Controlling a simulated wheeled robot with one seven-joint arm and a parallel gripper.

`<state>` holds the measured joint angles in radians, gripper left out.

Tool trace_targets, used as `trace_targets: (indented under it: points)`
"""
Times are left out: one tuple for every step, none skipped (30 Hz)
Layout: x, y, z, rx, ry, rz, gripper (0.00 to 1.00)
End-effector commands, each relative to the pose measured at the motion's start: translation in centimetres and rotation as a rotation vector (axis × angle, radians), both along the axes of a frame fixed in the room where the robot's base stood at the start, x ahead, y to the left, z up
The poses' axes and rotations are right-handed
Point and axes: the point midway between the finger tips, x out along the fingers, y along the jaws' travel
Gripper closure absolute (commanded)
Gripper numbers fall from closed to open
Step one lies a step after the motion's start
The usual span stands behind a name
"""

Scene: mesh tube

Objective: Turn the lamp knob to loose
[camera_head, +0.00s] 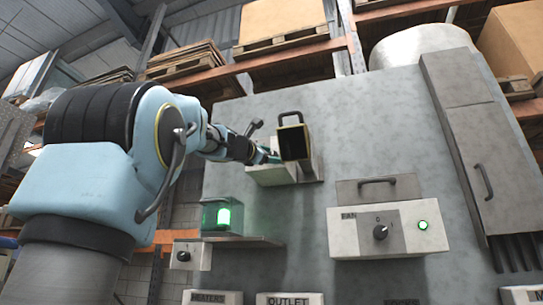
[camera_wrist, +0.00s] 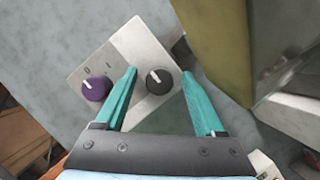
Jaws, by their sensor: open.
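In the wrist view my gripper (camera_wrist: 158,74) is open, with teal fingers on either side of a black knob (camera_wrist: 159,82) with a white pointer mark. I cannot tell whether the fingers touch it. A purple knob (camera_wrist: 96,89) is to its left on the same pale panel (camera_wrist: 132,45), below 0 and 1 marks. In the head view my gripper (camera_head: 267,155) is at a pale box (camera_head: 268,177); its knobs are hidden there. A green-lit lamp (camera_head: 223,216) stands on a shelf below, above a box with a dark knob (camera_head: 183,256). No label marks which knob is the lamp's.
An open-ended olive duct (camera_head: 294,143) stands close right of my gripper, also large in the wrist view (camera_wrist: 225,45). A FAN box (camera_head: 388,230) with a knob and green light is lower right. A grey cabinet (camera_head: 488,160) is far right.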

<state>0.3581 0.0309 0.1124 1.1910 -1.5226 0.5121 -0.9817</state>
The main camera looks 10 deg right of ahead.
Motion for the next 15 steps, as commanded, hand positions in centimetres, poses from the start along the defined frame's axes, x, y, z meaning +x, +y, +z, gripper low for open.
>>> trace_targets:
  points:
    - [0.0,0.0,0.0,0.000,0.000,0.000,0.29]
    - [0.0,0.0,0.0,0.000,0.000,0.000,0.29]
    - [0.0,0.0,0.0,0.000,0.000,0.000,0.29]
    - [-0.1,0.1,0.0,0.001,-0.001,0.000,0.29]
    - [-0.1,0.1,-0.1,0.000,-0.001,0.001,0.29]
    - [-0.3,0.3,-0.2,0.000,-0.001,0.001,0.29]
    - [-0.5,0.5,-0.3,-0.001,-0.002,0.001,0.29]
    - [-0.8,0.8,-0.4,-0.001,-0.003,0.002,0.29]
    - [-1.1,1.2,-0.7,-0.001,-0.003,0.002,0.29]
    - [-1.5,1.5,-0.9,-0.001,-0.002,0.003,0.29]
    - [-1.9,1.9,-1.1,-0.001,-0.003,0.002,0.29]
    - [-2.4,2.4,-1.3,-0.001,-0.004,0.001,0.29]
    - [-2.8,2.8,-1.5,-0.001,-0.003,0.002,0.29]
    - [-3.3,3.3,-1.7,-0.001,-0.003,0.003,0.29]
    - [-3.8,3.8,-2.0,0.000,-0.003,0.003,0.29]
